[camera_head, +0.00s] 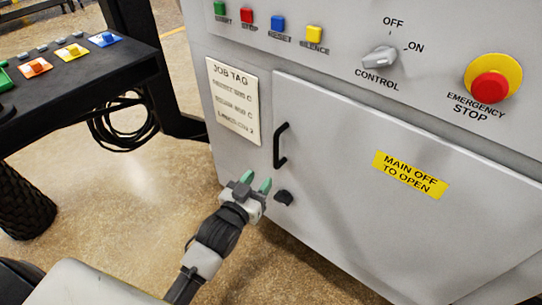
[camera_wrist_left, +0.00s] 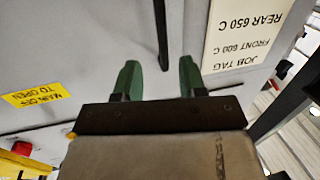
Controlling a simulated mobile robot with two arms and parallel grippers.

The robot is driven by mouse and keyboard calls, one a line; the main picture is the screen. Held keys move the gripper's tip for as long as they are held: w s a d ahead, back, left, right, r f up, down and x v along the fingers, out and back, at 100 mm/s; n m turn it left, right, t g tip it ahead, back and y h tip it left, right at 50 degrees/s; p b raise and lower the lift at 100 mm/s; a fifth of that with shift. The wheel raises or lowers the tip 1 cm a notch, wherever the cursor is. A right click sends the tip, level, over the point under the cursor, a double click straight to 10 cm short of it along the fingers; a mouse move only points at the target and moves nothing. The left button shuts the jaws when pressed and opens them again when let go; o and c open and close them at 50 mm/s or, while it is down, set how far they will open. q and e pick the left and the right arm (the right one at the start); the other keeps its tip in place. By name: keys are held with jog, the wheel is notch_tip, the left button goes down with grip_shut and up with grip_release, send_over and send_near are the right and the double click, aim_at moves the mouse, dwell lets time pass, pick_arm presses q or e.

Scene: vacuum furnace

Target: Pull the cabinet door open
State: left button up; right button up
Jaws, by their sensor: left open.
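The cabinet door (camera_head: 345,190) is a light grey panel and looks shut, its left edge in line with the cabinet front. Its black bar handle (camera_head: 281,146) stands upright near that edge. My left gripper (camera_head: 257,181) is open, with green fingertips, just below and left of the handle in the head view. In the left wrist view the handle (camera_wrist_left: 161,35) reaches down between the two open fingers (camera_wrist_left: 159,78); I cannot tell whether they touch it. The wrist view is turned over, as the labels are upside down. My right gripper is not in view.
A small black latch (camera_head: 284,197) sits below the handle. A control knob (camera_head: 380,57), an emergency stop (camera_head: 490,85) and several coloured buttons are above the door. A job tag (camera_head: 232,100) is left of it.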

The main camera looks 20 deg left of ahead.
aim_at(275, 154)
pick_arm(q)
jog(key=w, duration=0.6)
jog(key=w+d+r, duration=0.1)
jog(key=w, duration=0.2)
jog(key=shift+w+d, duration=0.1)
jog(key=shift+w, duration=0.1)
jog(key=shift+w+d, duration=0.1)
jog(key=shift+w, duration=0.55)
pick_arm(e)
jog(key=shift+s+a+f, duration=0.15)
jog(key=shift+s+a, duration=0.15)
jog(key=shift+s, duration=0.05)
pick_arm(q)
grip_shut()
